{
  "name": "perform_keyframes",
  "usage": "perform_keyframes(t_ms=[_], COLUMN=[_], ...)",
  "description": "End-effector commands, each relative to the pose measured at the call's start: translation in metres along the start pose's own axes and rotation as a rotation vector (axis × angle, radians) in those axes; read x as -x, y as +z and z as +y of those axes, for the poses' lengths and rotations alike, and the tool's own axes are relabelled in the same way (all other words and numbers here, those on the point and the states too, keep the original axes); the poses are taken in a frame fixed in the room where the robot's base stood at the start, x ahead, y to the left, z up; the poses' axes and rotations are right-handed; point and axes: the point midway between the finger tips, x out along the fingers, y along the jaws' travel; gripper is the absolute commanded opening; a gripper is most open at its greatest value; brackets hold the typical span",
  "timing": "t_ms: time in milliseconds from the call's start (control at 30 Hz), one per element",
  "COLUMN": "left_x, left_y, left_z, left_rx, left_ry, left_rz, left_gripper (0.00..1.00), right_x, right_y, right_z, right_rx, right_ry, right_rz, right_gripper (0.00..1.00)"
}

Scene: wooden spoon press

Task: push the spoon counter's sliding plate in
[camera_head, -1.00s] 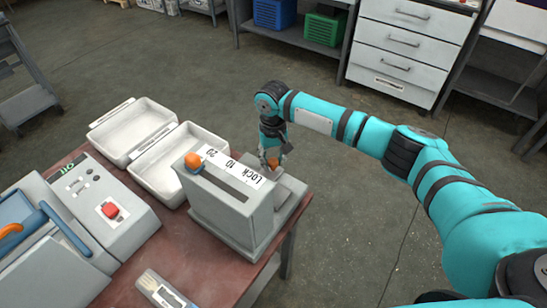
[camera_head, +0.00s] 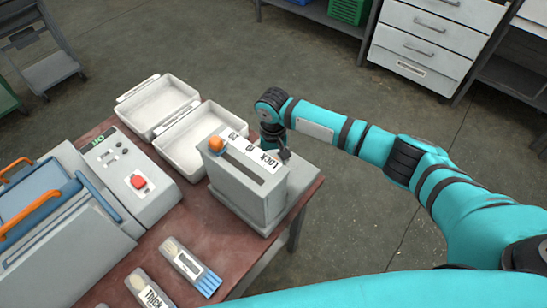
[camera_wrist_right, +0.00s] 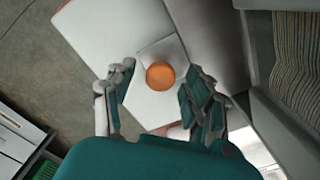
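The spoon counter (camera_head: 236,188) is a grey upright box at the right end of the red-brown table. It has a slot, a white label reading "Lock" and an orange knob (camera_head: 216,144) on top. My right gripper (camera_head: 280,153) is at the counter's far right side, pointing down. In the right wrist view, the right gripper (camera_wrist_right: 158,98) has its fingers apart. An orange round knob (camera_wrist_right: 160,75) on a pale plate (camera_wrist_right: 152,105) shows between and beyond the fingertips. I cannot tell whether they touch it. That knob is hidden in the head view. My left gripper is not in view.
An open white case (camera_head: 158,108) lies behind the counter. A grey machine (camera_head: 125,180) with a red button stands to the left. Spoon packages (camera_head: 190,265) lie at the table's front. Open floor lies to the right.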

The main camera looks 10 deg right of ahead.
Motion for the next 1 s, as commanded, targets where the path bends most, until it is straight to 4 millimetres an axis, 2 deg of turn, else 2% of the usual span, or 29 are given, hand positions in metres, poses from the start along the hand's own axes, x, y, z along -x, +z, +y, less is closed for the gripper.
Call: perform_keyframes(t_ms=[233, 367, 800, 1000], left_x=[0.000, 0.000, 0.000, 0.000], left_y=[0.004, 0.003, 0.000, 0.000], left_z=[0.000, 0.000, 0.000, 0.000], left_rx=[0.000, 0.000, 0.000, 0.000], left_ry=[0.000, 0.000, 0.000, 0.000], left_rz=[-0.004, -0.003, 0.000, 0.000], left_gripper=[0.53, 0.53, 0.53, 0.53], right_x=[0.001, 0.011, 0.097, 0.117], right_y=[0.000, -0.001, -0.001, 0.000], right_z=[0.000, 0.000, 0.000, 0.000], right_rx=[0.000, 0.000, 0.000, 0.000], right_ry=[0.000, -0.002, -0.001, 0.000], right_rz=[0.001, 0.003, 0.003, 0.001], right_gripper=[0.53, 0.53, 0.53, 0.53])
